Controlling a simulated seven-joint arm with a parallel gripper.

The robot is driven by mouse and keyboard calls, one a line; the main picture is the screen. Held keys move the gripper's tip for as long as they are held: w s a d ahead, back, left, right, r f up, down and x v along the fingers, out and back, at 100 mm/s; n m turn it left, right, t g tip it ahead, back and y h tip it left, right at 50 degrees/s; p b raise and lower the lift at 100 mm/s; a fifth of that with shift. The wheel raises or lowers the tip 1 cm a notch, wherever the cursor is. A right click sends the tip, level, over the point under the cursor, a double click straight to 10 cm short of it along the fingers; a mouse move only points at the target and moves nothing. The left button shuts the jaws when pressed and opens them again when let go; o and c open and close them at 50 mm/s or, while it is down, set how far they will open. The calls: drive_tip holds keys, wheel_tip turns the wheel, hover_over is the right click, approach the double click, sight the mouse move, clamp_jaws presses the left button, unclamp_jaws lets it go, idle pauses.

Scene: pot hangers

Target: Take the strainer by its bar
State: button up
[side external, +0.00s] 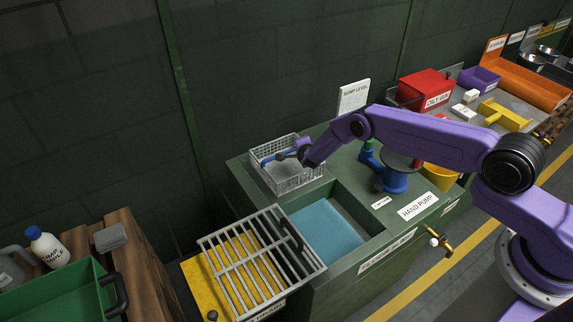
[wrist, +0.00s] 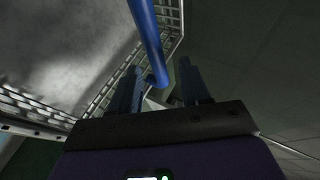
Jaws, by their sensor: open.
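The strainer (side external: 291,184) is a pale wire-mesh basket in the back corner of the green sump bench, with a blue bar (side external: 267,161) across its top. In the wrist view the strainer's mesh wall (wrist: 105,92) is on the left, and the blue bar (wrist: 147,35) runs from the top edge down to a bent end between the fingers. My gripper (wrist: 160,68) is open, with one finger to each side of the bar's lower end. The side external view shows my gripper (side external: 291,155) low over the strainer. Whether the fingers touch the bar cannot be told.
A grey grate (side external: 262,262) lies in front of the strainer, next to an open basin with blue water (side external: 325,232). A blue hand pump (side external: 393,177) stands to the right. A sump level sign (side external: 353,96) stands behind. The dark wall is close behind the strainer.

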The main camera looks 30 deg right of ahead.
clamp_jaws()
drive_tip(key=shift+w, duration=0.1)
idle(1.3)
